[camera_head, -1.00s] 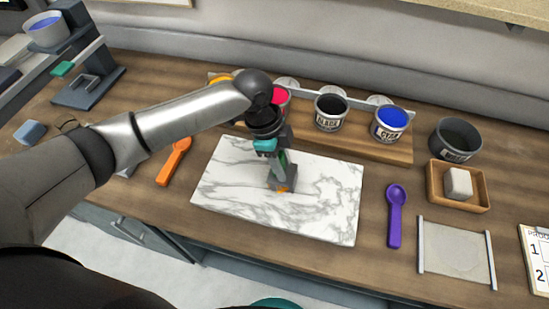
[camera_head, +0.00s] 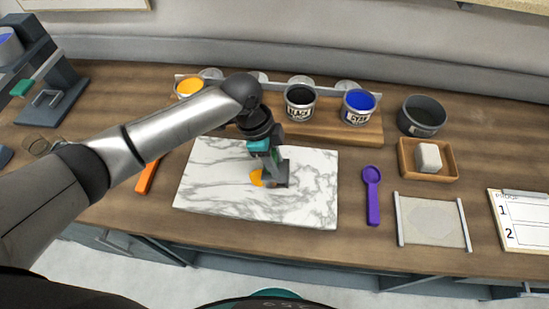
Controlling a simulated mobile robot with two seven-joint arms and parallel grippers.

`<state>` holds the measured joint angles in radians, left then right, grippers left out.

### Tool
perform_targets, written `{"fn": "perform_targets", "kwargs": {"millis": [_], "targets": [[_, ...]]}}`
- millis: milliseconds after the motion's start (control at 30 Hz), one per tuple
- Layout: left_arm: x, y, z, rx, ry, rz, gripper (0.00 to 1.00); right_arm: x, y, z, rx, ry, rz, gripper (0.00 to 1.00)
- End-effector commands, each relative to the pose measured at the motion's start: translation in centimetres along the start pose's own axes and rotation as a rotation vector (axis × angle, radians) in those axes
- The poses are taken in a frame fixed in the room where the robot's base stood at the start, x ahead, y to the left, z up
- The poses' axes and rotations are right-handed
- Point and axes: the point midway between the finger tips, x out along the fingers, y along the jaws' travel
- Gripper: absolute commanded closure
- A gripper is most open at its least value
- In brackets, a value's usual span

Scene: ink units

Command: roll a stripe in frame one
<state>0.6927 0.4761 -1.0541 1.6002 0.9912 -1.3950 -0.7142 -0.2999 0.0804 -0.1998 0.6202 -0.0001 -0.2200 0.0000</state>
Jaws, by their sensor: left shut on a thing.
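My left gripper (camera_head: 271,176) is low over the white marble slab (camera_head: 215,190). It is shut on a small tool whose shape is mostly hidden by the fingers; I cannot tell whether it touches the slab. An orange-yellow patch (camera_head: 257,178), which looks like ink, shows on the slab just left of the fingertips. A proof card (camera_head: 525,235) with frames numbered 1 and 2 lies at the far right, cut off by the picture edge. The visible part of frame one is white. My right gripper is not in view.
A purple spatula (camera_head: 373,200), a grey sheet with rails (camera_head: 432,222), a wooden tray (camera_head: 442,172) and a dark pot (camera_head: 422,115) lie between slab and card.

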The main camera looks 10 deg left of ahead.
Motion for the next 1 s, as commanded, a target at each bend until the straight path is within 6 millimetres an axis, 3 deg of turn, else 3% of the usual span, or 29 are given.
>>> {"fn": "perform_targets", "kwargs": {"millis": [400, 1000], "targets": [[-0.7, 0.1, 3.0, -0.003, -0.005, 0.001, 1.0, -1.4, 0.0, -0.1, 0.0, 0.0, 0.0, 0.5], [-1.6, 0.2, 5.9, -0.003, -0.006, 0.004, 1.0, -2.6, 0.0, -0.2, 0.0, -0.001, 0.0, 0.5]]}}
